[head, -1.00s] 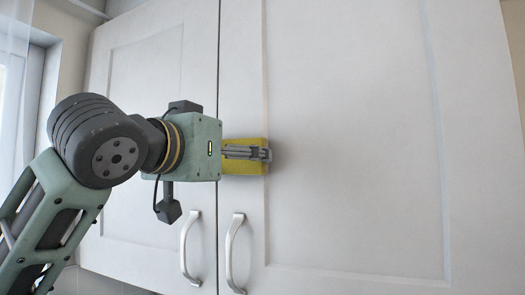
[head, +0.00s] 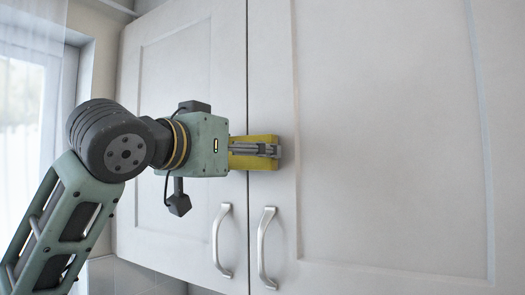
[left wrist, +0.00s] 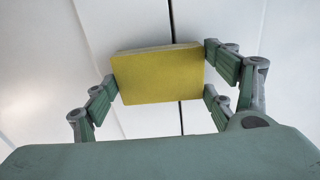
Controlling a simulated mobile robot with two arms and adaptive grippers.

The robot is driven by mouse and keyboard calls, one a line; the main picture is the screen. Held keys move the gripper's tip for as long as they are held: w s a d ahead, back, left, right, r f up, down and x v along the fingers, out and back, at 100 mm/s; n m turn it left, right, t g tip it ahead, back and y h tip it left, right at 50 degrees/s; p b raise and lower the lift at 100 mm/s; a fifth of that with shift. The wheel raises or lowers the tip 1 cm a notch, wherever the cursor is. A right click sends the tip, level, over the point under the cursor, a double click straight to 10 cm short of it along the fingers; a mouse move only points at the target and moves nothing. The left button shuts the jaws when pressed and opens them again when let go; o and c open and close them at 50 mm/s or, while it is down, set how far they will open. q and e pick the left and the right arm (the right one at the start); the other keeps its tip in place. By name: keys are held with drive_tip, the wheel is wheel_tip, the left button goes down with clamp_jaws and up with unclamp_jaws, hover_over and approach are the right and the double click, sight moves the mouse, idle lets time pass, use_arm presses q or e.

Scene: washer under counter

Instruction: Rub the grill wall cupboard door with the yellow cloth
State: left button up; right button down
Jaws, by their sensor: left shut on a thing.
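The yellow cloth (head: 262,138) looks like a flat yellow block. My left gripper (head: 274,151) is shut on it, fingers pointing right. In the left wrist view the cloth (left wrist: 158,76) sits between the fingers, in front of the gap between two white doors. The cupboard's right door (head: 390,130) and left door (head: 190,80) are both shut. In the head view the cloth overlaps the gap and the left edge of the right door. It is at or very close to the door faces; contact is not clear. My right gripper is out of view.
Two metal handles, one on the left door (head: 222,242) and one on the right door (head: 267,248), stick out below the cloth. A window with a sheer curtain (head: 30,110) is at the left. The right door's broad panel is clear.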

use_arm(q)
drive_tip(key=b+v, duration=0.1)
drive_tip(key=v, duration=0.4)
drive_tip(key=shift+s+a+b, duration=0.1)
drive_tip(key=shift+b, duration=0.25)
drive_tip(key=shift+s, duration=0.1)
drive_tip(key=b+v, duration=0.1)
drive_tip(key=v, duration=0.2)
drive_tip(key=shift+a, duration=0.1)
idle(0.5)
